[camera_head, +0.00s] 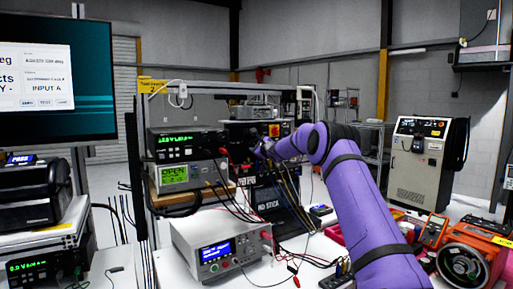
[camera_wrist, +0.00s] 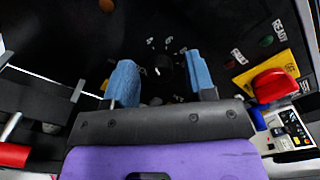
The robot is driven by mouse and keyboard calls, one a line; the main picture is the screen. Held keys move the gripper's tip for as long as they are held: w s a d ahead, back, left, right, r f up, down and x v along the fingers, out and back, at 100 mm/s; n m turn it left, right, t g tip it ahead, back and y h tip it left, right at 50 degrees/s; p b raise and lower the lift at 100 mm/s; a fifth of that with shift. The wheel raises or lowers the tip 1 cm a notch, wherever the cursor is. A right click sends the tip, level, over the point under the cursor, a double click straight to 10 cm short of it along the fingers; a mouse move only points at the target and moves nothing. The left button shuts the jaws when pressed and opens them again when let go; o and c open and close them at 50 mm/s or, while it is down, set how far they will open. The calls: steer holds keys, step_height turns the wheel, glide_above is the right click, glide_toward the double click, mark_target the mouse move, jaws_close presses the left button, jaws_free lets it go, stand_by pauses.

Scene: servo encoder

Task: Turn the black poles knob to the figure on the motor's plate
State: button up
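The black knob (camera_wrist: 170,75) sits on a dark panel in the wrist view, with small white figures around it and a short white mark; the figures are too small to read surely. My gripper (camera_wrist: 161,80) has its two blue fingers apart, one on each side of the knob. I cannot tell whether they touch it. In the head view my gripper (camera_head: 262,150) is at the dark panel on the bench rack, and my purple arm hides part of it. The motor's plate cannot be made out in either view.
A red rotary handle (camera_wrist: 273,85) on a yellow plate is close right of my gripper. Below the panel, black cables hang before a dark box. A grey power supply (camera_head: 220,245), a multimeter (camera_head: 433,230) and an orange round-faced device (camera_head: 470,262) stand on the bench.

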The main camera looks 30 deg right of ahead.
steer(key=c, duration=0.8)
steer(key=shift+m, duration=0.4)
steer(key=shift+d+m, duration=0.1)
steer(key=shift+m, duration=7.3)
steer(key=o, duration=0.9)
